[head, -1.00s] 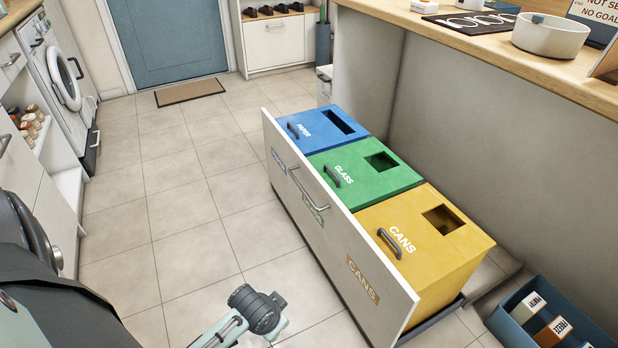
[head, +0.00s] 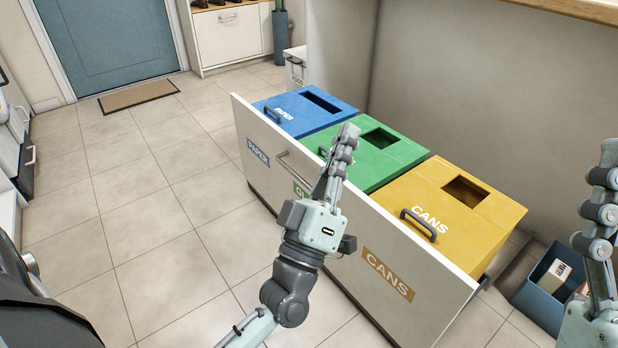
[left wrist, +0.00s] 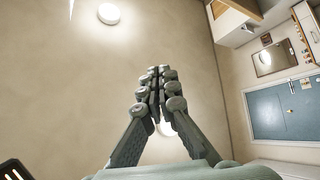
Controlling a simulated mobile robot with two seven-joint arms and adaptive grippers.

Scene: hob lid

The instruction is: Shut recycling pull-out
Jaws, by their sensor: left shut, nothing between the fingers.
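The recycling pull-out (head: 335,240) stands open in the head view, its white front panel facing lower left. Behind the panel sit a blue PAPER bin (head: 295,115), a green GLASS bin (head: 395,158) and a yellow CANS bin (head: 490,210). The bar handle (head: 292,172) is partly hidden by my left gripper (head: 347,133), which points up in front of the panel. Its fingers are shut with nothing between them; the left wrist view shows them closed together (left wrist: 160,72). I cannot tell if it touches the panel. My right gripper (head: 605,185) is at the right edge, fingers edge-on.
A blue crate (head: 538,300) with boxes stands on the floor right of the pull-out. The wooden counter (head: 570,8) overhangs at top right. The tiled floor (head: 150,210) left of the panel is clear as far as the doormat (head: 138,97) and blue door (head: 108,40).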

